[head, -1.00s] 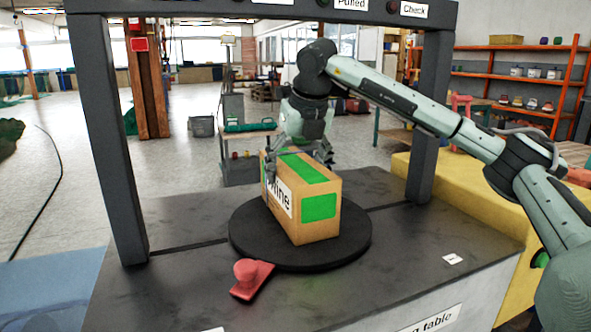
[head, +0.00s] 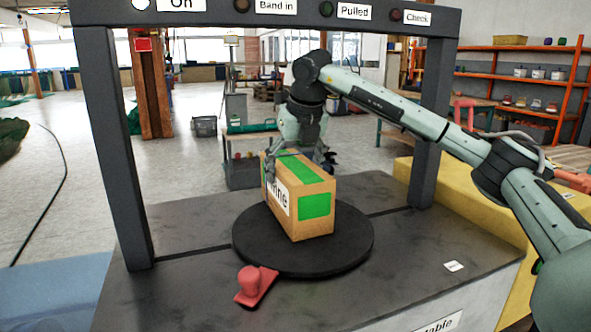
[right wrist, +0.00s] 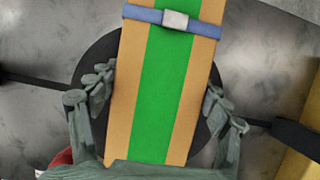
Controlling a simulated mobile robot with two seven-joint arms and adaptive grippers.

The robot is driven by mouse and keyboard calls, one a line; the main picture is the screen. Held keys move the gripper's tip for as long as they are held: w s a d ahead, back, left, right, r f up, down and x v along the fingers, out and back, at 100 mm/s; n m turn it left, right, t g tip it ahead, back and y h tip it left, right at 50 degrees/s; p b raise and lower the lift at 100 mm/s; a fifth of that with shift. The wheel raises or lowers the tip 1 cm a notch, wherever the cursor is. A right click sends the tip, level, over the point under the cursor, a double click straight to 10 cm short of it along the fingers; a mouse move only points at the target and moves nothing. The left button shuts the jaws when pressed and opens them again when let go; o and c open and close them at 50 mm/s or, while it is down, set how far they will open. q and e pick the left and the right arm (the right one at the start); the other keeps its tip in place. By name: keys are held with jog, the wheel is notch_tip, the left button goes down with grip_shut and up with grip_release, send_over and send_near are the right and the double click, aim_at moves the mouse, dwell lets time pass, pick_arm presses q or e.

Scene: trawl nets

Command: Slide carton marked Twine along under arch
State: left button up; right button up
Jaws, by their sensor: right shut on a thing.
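The carton (head: 314,208) is brown with green patches and a white label partly hidden, ending in "ine". There, a blue strap (right wrist: 148,15) with a pale buckle crosses the carton. My left gripper is not in view.
A red knob-like piece (head: 256,287) sits on the dark table top (head: 190,292) in front of the turntable. The arch beam carries lamps labelled On, Band in, Pulled and Check; the On lamp (head: 140,4) is white. A yellow block (head: 376,190) stands at the right.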

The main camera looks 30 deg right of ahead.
aim_at(293, 189)
jog(key=shift+w, duration=0.15)
jog(key=o, duration=1.7)
jog(key=shift+o, duration=0.2)
jog(key=shift+r, duration=0.1)
jog(key=shift+r, duration=0.35)
jog(key=shift+s+a+r, duration=0.1)
jog(key=shift+s+r, duration=0.8)
jog(key=shift+r, duration=0.1)
jog(key=s+a, duration=0.1)
jog(key=s, duration=0.6)
jog(key=s+a, duration=0.1)
jog(key=s, duration=0.3)
jog(key=shift+a, duration=0.3)
jog(key=shift+f, duration=0.1)
